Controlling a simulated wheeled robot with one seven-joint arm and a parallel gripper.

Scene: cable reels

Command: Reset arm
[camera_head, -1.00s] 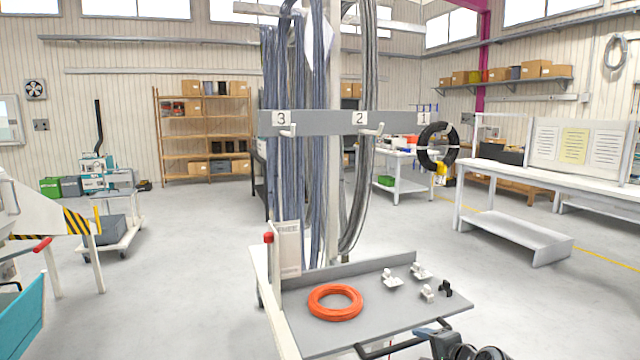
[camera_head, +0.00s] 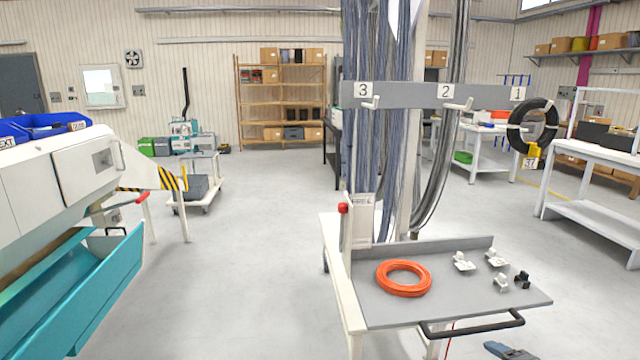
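Only a small blue-grey and dark piece, apparently of my arm, shows at the bottom edge, right of the middle. My gripper itself cannot be made out. An orange cable coil (camera_head: 404,278) lies flat on the grey cart top (camera_head: 385,308). A black coil (camera_head: 532,127) with a yellow tag (camera_head: 532,152) hangs at hook 1 on the grey numbered rail (camera_head: 415,95). Hook 2 (camera_head: 458,104) and hook 3 (camera_head: 371,102) hold no coil.
Several small white and black clips (camera_head: 495,257) lie on the cart top. A black handle bar (camera_head: 472,326) runs along its front. A white machine with a teal tray (camera_head: 95,290) stands at left. The floor (camera_head: 240,270) between machine and cart is clear.

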